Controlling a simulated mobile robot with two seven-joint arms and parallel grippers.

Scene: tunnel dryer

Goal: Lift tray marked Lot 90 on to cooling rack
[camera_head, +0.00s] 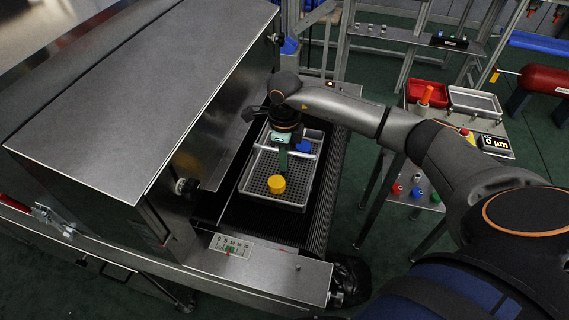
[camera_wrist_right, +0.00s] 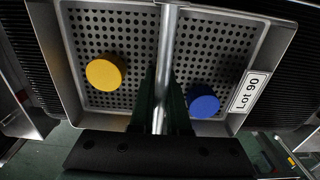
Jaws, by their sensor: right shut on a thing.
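A grey perforated tray (camera_head: 272,204) is at the dryer's open mouth, over the dark conveyor belt (camera_head: 322,205). In the right wrist view its label (camera_wrist_right: 250,92) reads Lot 90. A round yellow piece (camera_head: 277,184) and a round blue piece (camera_head: 303,146) are in it, either side of a metal bar handle (camera_wrist_right: 168,40) across its middle. My right gripper (camera_head: 283,160) points down over the tray, its green fingers (camera_wrist_right: 163,88) shut on the bar. I cannot tell whether the tray touches the belt. My left gripper is not in view.
The steel dryer housing (camera_head: 140,80) stands close on the left. A side table on the right holds a red bin (camera_head: 428,93) and a grey bin (camera_head: 474,104). Metal shelving (camera_head: 410,36) stands behind.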

